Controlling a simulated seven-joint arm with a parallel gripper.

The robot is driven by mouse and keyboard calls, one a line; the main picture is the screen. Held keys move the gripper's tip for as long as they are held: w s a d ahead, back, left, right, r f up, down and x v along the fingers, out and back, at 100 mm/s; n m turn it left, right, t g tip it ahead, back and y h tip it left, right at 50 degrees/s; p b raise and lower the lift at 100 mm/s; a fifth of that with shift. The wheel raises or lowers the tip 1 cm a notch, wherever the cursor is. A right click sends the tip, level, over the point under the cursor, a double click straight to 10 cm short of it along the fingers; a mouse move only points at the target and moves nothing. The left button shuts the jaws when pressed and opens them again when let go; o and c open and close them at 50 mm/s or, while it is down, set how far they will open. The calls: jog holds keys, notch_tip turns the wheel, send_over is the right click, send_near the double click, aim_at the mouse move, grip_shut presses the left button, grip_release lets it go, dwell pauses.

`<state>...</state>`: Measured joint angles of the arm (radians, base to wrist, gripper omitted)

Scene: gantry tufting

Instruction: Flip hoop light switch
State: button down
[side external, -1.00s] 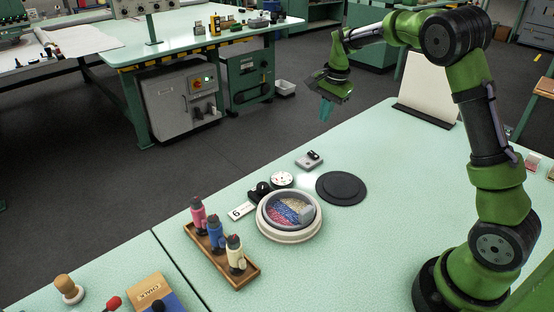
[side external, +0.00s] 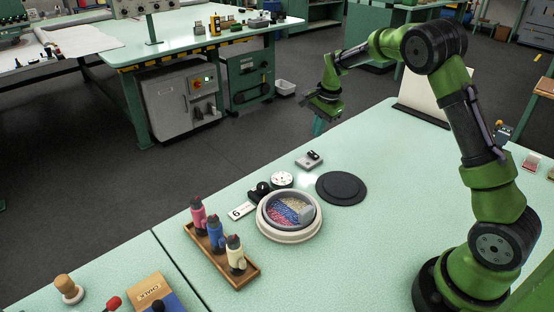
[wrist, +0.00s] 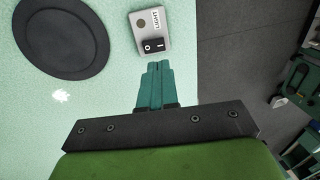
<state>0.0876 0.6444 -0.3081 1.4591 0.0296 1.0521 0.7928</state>
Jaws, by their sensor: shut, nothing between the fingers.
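The light switch is a small grey box (side external: 315,157) with a black rocker near the far edge of the pale green table. In the wrist view the switch box (wrist: 148,24) carries the word LIGHT, a round brown spot and a black rocker (wrist: 154,45) marked O and I. My gripper (side external: 318,130) hangs above and beyond the switch in the side view, pointing down. In the wrist view its teal fingers (wrist: 158,68) are together and empty, just below the rocker in the picture. I cannot tell the exact height gap. The hoop (side external: 289,214) holds pink, blue and cream tufting.
A flat black disc (side external: 341,187) lies right of the hoop; it also shows in the wrist view (wrist: 62,38). A white round dial (side external: 282,180) and a black item (side external: 259,190) sit near the switch. A wooden rack (side external: 246,275) holds three coloured bottles.

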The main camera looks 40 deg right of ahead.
aim_at(315, 155)
jog(key=f, duration=0.3)
jog(key=w+f, duration=0.1)
jog(key=f, duration=0.2)
jog(key=shift+w+f, duration=0.2)
jog(key=shift+f, duration=0.2)
jog(key=shift+w+f, duration=0.15)
jog(key=shift+f, duration=0.25)
jog(key=shift+s, duration=1)
notch_tip(315, 155, up, 14)
jog(key=s, duration=0.2)
jog(key=shift+s, duration=0.2)
